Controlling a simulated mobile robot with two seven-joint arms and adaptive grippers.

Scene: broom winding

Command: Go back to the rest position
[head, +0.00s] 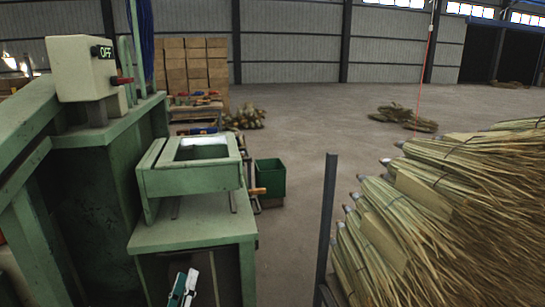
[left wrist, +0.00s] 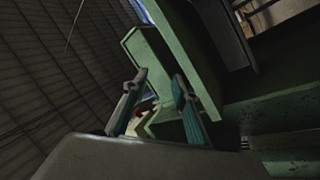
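My left gripper (head: 184,284) shows at the bottom of the head view, in front of the green machine's lower table. In the left wrist view its two teal fingers (left wrist: 158,82) stand apart with nothing held between them. Green machine parts (left wrist: 160,65) show behind the fingers there. My right gripper is in neither view. The green winding machine (head: 190,234) fills the left of the head view, with a framed tray (head: 190,180) on its table. A control box (head: 80,68) on top reads "OFF".
A large stack of straw bundles (head: 440,200) stands at the right behind a dark metal post (head: 327,225). A green bin (head: 270,180) sits beyond the machine. Stacked boxes (head: 192,65) and loose bundles (head: 405,117) lie farther back. Open concrete floor (head: 310,120) lies between.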

